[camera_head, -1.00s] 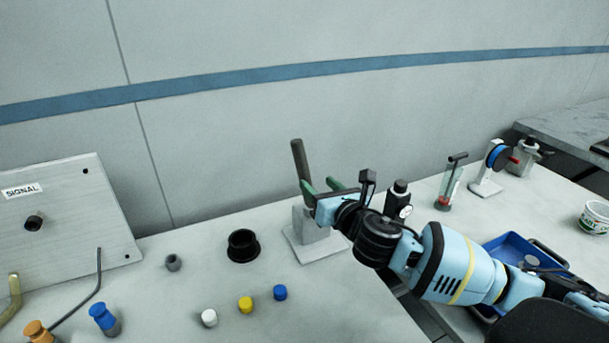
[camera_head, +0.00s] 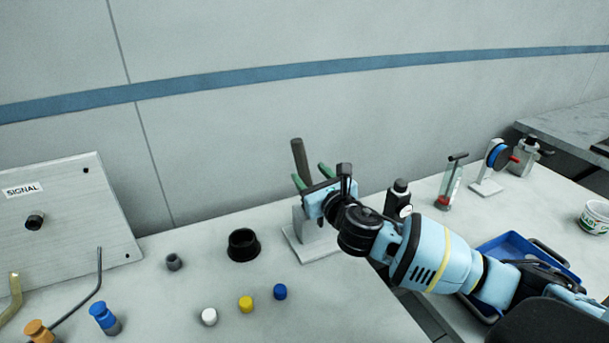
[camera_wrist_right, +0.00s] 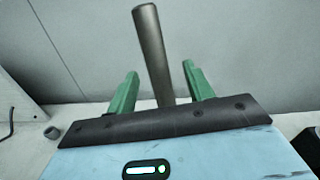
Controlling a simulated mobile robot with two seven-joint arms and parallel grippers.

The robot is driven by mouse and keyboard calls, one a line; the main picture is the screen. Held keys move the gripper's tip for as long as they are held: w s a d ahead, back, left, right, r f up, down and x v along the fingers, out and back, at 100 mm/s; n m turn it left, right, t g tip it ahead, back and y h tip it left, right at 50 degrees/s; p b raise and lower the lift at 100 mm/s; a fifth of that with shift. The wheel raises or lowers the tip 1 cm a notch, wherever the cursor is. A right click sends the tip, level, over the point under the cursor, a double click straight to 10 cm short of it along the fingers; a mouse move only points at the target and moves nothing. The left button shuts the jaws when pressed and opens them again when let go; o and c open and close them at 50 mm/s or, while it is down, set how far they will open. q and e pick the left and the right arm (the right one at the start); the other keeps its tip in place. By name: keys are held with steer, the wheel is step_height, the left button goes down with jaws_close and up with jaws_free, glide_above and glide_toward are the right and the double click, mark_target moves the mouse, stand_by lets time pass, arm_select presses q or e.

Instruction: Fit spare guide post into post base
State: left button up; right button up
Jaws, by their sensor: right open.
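The guide post (camera_head: 300,160) is a dark grey rod that stands nearly upright in the post base (camera_head: 303,247), a pale block on a square plate. My right gripper (camera_head: 311,178) is at the post just above the base, its green fingers apart on either side of it. In the right wrist view the post (camera_wrist_right: 152,50) rises between the two open fingers of the right gripper (camera_wrist_right: 158,82), with a gap on both sides. The post's lower end is hidden behind the gripper body. My left gripper is not in view.
A black round cup (camera_head: 243,246) and a small grey cap (camera_head: 174,262) stand left of the base. White, yellow and blue caps (camera_head: 245,304) lie in front. A SIGNAL panel (camera_head: 70,215) stands at left. A dark bottle (camera_head: 398,198) and a blue tray (camera_head: 500,246) are right.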

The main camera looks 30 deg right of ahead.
mark_target(305, 171)
steer(key=w, duration=0.4)
steer(key=shift+w+f, duration=0.1)
jaws_close()
